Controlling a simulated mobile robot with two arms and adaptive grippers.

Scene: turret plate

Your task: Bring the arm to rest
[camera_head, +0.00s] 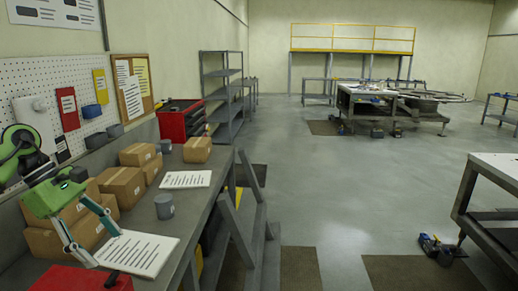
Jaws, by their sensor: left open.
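My left arm (38,180), green and dark, comes in from the left over the grey workbench (190,215). My left gripper (105,249) is open, its two fingers spread apart and pointing down and to the right. Nothing shows between the fingers. The fingertips show over or beside a printed white sheet (145,252); I cannot tell whether they touch it. Part of the gripper covers cardboard boxes (122,186) behind it. My right gripper is not in view.
A grey cup (164,206) and another sheet (186,179) lie near the gripper on the bench. A red case (60,280) is at the front left, a red tool cabinet (182,121) beyond the bench. Open floor (330,180) lies to the right, with another table (500,165) at the right edge.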

